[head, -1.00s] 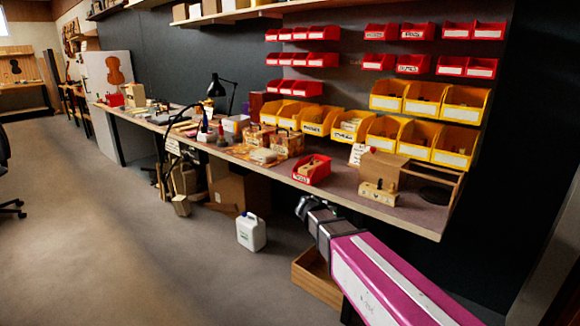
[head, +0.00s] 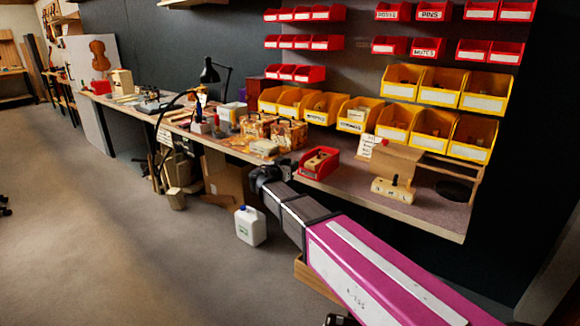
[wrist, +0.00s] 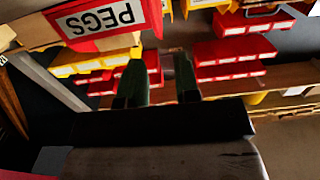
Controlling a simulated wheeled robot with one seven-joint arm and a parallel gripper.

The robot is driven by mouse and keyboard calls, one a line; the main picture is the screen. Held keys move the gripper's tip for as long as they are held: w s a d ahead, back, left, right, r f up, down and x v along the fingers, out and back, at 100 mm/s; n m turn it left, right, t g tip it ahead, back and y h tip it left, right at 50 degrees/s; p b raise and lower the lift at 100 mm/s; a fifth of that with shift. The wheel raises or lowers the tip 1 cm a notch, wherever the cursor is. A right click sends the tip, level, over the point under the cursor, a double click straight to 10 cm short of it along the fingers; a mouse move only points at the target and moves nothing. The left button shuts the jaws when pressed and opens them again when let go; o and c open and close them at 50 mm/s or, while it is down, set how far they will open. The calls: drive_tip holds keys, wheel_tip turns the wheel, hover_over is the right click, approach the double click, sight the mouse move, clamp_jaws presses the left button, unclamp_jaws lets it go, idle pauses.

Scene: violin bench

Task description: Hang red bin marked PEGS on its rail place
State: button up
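The red bin marked PEGS (head: 321,166) stands on the bench near its front edge, with small pale wooden pieces in it. Its white PEGS label (wrist: 99,15) shows upside down at the top left of the wrist view. My gripper (head: 266,176) is at the bench's front edge, just left of the bin and apart from it. In the wrist view my two dark fingers (wrist: 160,80) stand apart with nothing between them. The lower left row of red bins (head: 295,73) holds three bins, with bare panel to its right.
Yellow bins (head: 482,91) line the panel above the bench. A wooden block (head: 392,190) and a wooden box frame (head: 430,160) stand right of the red bin. Wooden cases (head: 290,134) stand to its left. A white jug (head: 249,227) is on the floor.

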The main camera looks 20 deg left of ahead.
sight(303, 157)
drive_tip(key=shift+x, duration=3.95)
clamp_jaws()
drive_tip(key=shift+r, duration=1.6)
